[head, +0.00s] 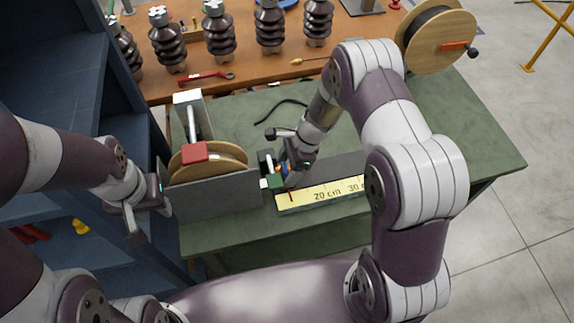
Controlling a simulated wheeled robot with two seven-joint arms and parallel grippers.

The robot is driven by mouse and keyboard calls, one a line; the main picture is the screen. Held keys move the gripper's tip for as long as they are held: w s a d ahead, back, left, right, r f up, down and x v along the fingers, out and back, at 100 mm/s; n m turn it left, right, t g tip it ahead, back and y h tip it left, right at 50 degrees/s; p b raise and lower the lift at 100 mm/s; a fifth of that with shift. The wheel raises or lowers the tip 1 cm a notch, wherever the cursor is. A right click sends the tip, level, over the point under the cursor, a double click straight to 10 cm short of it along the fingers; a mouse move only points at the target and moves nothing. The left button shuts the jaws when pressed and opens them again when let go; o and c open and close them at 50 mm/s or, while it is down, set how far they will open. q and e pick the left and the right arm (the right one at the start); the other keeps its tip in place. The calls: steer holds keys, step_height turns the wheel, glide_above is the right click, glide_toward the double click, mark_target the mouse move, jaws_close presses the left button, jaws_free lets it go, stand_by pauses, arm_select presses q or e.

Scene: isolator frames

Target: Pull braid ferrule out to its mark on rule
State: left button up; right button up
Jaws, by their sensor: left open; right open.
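The yellow rule (325,194) lies on the green table, with "20 cm" and part of "30" readable and a short red mark near its left end. My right arm hides its right part. A spool (208,161) sits in a grey stand left of the rule. I cannot tell which part is the braid ferrule. My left gripper (142,214) is open and empty, left of the stand's grey panel.
A dark blue shelf (88,60) stands at the left. Ribbed insulators (219,35) and a red tool (206,78) are on the wooden bench behind. A wooden cable reel (437,38) is at the far right. The table's right side (470,135) is clear.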

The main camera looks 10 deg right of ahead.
steer(key=shift+s+f, duration=0.1)
steer(key=shift+f, duration=0.15)
steer(key=shift+w, duration=0.25)
steer(key=c, duration=0.3)
jaws_close()
steer(key=d, duration=1)
steer(key=shift+w, duration=0.25)
steer(key=shift+o, duration=1)
jaws_free()
steer(key=shift+r, duration=0.2)
steer(key=shift+o, duration=0.5)
steer(key=shift+s, duration=0.15)
